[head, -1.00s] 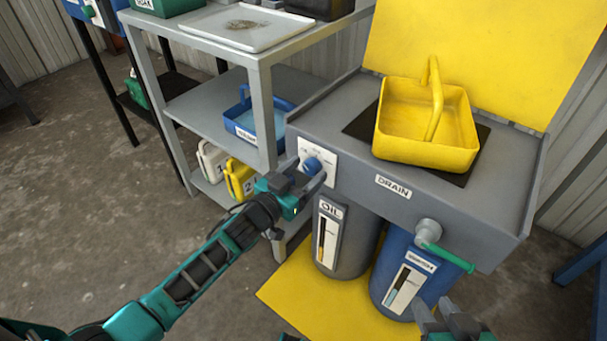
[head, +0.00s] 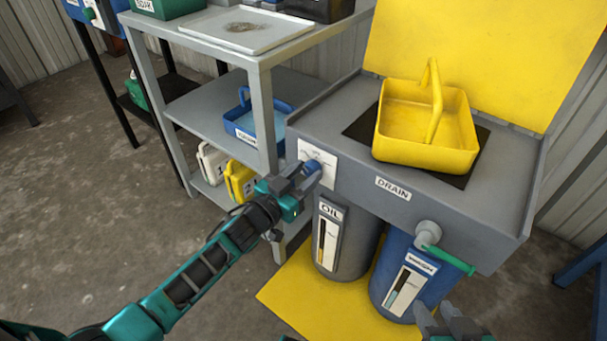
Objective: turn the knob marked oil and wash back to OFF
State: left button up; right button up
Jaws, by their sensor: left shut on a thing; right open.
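A small blue knob (head: 312,167) sits on a white plate (head: 309,152) on the front of the grey drain station, at its left end. The small marks on the plate are too fine to read, and the knob's pointer is hidden. My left gripper (head: 311,178) is at the knob with its fingers shut on it. The grey drum labelled OIL (head: 345,240) stands below. The blue drum (head: 408,275) beside it has a label too small to read. My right gripper (head: 452,325) is open and empty at the bottom edge, in front of the blue drum.
A yellow basket (head: 428,125) stands on the drain top. A green-handled valve (head: 445,258) sticks out at front right. A grey shelf (head: 205,100) holds a tray (head: 240,28), a blue tub (head: 255,125) and jugs. A yellow mat (head: 300,300) lies under the drums.

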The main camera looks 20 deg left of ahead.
pick_arm(q)
jog(key=shift+m, duration=1.1)
jog(key=m, duration=0.2)
jog(key=shift+m+p, duration=0.3)
jog(key=shift+p, duration=0.1)
jog(key=m, duration=0.5)
jog(key=shift+d+f, duration=0.1)
jog(key=shift+d, duration=0.05)
jog(key=shift+m, duration=0.4)
jog(key=o, duration=1.1)
jog(key=shift+c, duration=0.2)
